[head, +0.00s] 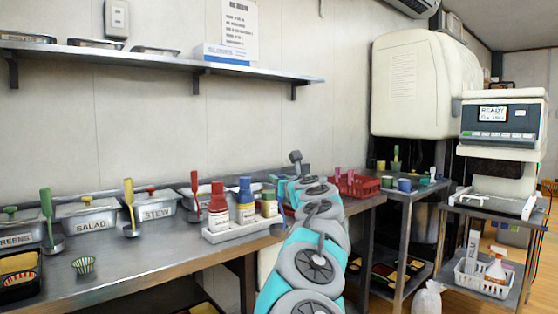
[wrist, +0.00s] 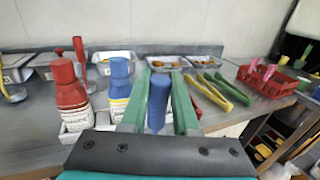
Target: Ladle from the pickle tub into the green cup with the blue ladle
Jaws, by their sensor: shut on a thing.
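My gripper (wrist: 159,76) is shut on the blue ladle's handle (wrist: 158,104), which stands between the two green fingers in the wrist view. The ladle's bowl is hidden. In the head view my arm hides the gripper and ladle. A small green cup (head: 387,182) stands on the right-hand steel stand, beside a blue cup (head: 405,185). The pickle tub cannot be picked out by label. Open tubs with orange-brown food (wrist: 166,63) lie beyond the gripper in the wrist view.
Red and blue bottles (head: 219,205) stand in a white caddy left of my arm. Tubs marked SALAD (head: 88,214) and STEW (head: 153,205) line the wall. Yellow and green tongs (wrist: 231,90) and a red basket (wrist: 271,80) lie right.

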